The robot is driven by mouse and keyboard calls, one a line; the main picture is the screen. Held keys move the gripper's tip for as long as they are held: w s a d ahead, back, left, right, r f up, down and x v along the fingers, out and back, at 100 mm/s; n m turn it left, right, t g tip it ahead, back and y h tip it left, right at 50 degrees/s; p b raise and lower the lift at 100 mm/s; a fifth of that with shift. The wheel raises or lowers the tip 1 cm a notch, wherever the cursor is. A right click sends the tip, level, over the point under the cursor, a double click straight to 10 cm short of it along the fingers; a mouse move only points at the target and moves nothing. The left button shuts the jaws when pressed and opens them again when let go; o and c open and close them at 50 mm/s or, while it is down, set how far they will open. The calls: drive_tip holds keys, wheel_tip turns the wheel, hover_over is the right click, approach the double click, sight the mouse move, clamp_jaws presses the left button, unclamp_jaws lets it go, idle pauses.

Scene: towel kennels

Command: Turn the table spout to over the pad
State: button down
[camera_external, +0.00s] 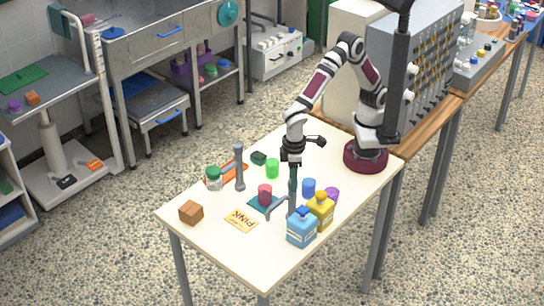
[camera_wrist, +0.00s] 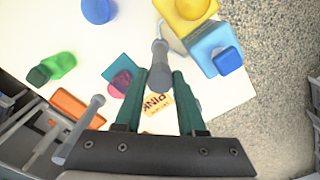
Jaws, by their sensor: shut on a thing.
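The grey table spout (camera_external: 274,206) stands near the middle of the table, its bent arm reaching left from an upright post. In the wrist view the spout (camera_wrist: 159,70) lies between the teal fingers of my gripper (camera_wrist: 158,90). My gripper (camera_external: 292,184) points down and is shut on the spout. The teal pad (camera_external: 252,203) lies just left of the spout, with a pinkish-red cup (camera_external: 265,194) on it. In the wrist view the pad (camera_wrist: 118,70) and the cup (camera_wrist: 121,84) are left of the spout, partly behind the left finger. The spout's outlet looks beside the pad's near edge.
A grey post (camera_external: 239,168), a jar (camera_external: 213,180) and a brown cube (camera_external: 191,212) are left. A PINK card (camera_external: 241,221) lies in front.

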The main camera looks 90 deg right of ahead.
drive_tip(key=shift+m, duration=0.3)
idle(0.4)
drive_tip(key=m, duration=0.8)
drive_tip(key=shift+m, duration=0.3)
drive_tip(key=m, duration=0.8)
drive_tip(key=shift+m, duration=0.5)
drive_tip(key=c, duration=0.5)
unclamp_jaws()
